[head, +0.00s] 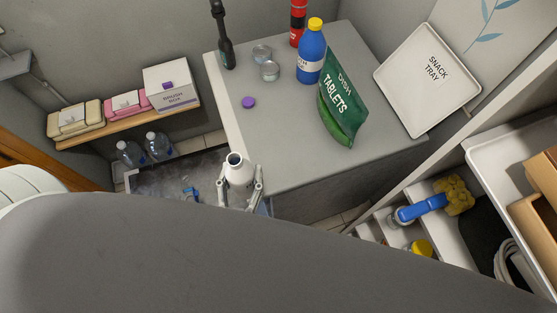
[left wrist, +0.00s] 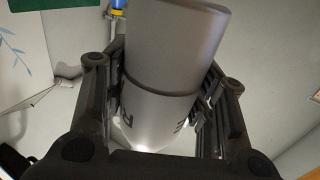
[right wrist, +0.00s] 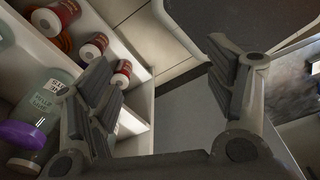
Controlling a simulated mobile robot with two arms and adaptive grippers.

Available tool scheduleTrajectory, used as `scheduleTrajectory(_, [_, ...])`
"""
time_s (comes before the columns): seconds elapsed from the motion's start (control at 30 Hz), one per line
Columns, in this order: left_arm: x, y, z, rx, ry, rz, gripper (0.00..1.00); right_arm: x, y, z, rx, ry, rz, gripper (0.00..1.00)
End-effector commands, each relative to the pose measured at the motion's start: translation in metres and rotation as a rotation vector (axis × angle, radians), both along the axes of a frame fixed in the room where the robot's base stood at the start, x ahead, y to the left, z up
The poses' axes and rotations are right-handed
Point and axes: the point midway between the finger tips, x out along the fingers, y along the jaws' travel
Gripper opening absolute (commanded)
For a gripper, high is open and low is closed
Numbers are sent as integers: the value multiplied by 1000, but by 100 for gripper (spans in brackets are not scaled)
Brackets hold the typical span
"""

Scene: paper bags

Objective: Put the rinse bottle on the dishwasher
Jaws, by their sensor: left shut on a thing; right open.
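A whitish bottle with an open neck, taken as the rinse bottle (head: 238,167), is between the fingers of my left gripper (head: 240,188). It stands near the front left side of the grey-topped unit, taken as the dishwasher (head: 290,130). In the left wrist view the bottle (left wrist: 170,50) looks grey, with partly hidden dark lettering, and my left gripper (left wrist: 160,98) is shut on it. My right gripper (right wrist: 160,72) is open and empty in the right wrist view, beside shelves. It is hidden in the head view.
The snack tray (head: 413,80) leans at the right. The top's front middle is clear.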

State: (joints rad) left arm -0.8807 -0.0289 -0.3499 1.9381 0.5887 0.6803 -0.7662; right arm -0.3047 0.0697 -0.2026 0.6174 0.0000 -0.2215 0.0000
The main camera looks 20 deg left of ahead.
Motion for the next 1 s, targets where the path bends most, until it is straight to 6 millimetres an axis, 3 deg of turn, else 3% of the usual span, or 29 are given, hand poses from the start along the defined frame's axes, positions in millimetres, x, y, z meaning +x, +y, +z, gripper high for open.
scheduleTrajectory(0.03, [-7, -2, 15, 3, 4, 6, 18, 4, -2, 21, -2, -6, 1, 77])
scheduleTrajectory(0.1, [-15, -4, 20, 8, 5, 15, 18, 7, -4, 31, -4, -11, 2, 77])
scheduleTrajectory(0.3, [-29, -7, 26, 17, 7, 32, 18, 9, -9, 46, -10, -15, 2, 77])
scheduleTrajectory(0.4, [-26, -8, 23, 19, 5, 35, 18, 9, -11, 46, -13, -14, 2, 77])
scheduleTrajectory(0.63, [17, -15, 2, 18, 2, 36, 18, 8, -12, 40, -13, -12, 1, 77])
scheduleTrajectory(0.83, [61, -23, -23, 16, 1, 38, 18, 6, -11, 5, -13, -9, 1, 77])
scheduleTrajectory(1.0, [76, -25, -44, 17, 5, 36, 18, 5, -9, -18, -10, -8, 0, 77])
